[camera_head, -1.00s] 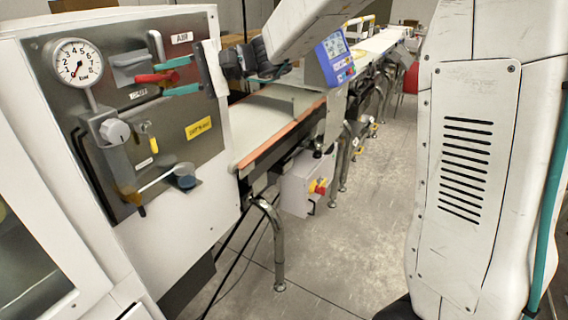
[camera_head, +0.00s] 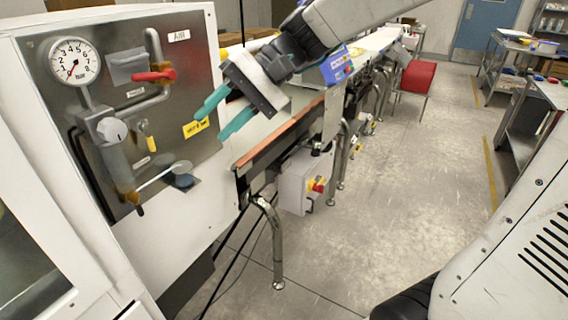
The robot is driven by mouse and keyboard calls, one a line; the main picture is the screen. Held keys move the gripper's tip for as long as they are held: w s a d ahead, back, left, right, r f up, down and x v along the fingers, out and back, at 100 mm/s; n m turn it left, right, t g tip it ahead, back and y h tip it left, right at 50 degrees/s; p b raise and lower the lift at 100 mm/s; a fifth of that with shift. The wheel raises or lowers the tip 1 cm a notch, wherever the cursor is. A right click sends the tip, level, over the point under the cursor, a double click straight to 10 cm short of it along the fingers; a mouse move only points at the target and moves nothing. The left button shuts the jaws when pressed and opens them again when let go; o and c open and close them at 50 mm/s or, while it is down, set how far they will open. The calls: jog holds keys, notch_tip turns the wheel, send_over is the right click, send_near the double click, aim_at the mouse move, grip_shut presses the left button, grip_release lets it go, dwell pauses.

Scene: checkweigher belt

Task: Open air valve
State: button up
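The air valve has a red lever handle (camera_head: 152,76) on the grey panel (camera_head: 200,75), below a small AIR label (camera_head: 179,36). The lever lies roughly horizontal, its free end to the left, beside a vertical grey pipe (camera_head: 154,45). My gripper (camera_head: 210,128) is to the right of and lower than the lever in the picture, clear of it. Its two teal fingers are apart with nothing between them. The fingers partly overlap the view of the panel's right edge. The round pressure gauge (camera_head: 74,62) has its needle pointing to the lower left, near zero.
A grey knob (camera_head: 111,130), a small yellow lever (camera_head: 150,138) and a clear bowl filter (camera_head: 122,175) are on the panel below the valve. The conveyor belt (camera_head: 262,130) runs behind my gripper. A grey control box (camera_head: 297,185) hangs under it. Open floor lies to the right.

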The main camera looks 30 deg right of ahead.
jog(key=s+d+f+h, duration=0.4)
jog(key=s+d+h, duration=0.1)
jog(key=s, duration=0.6)
jog(key=shift+d+f+n, duration=0.35)
jog(key=shift+d+n, duration=0.05)
jog(key=shift+d, duration=0.25)
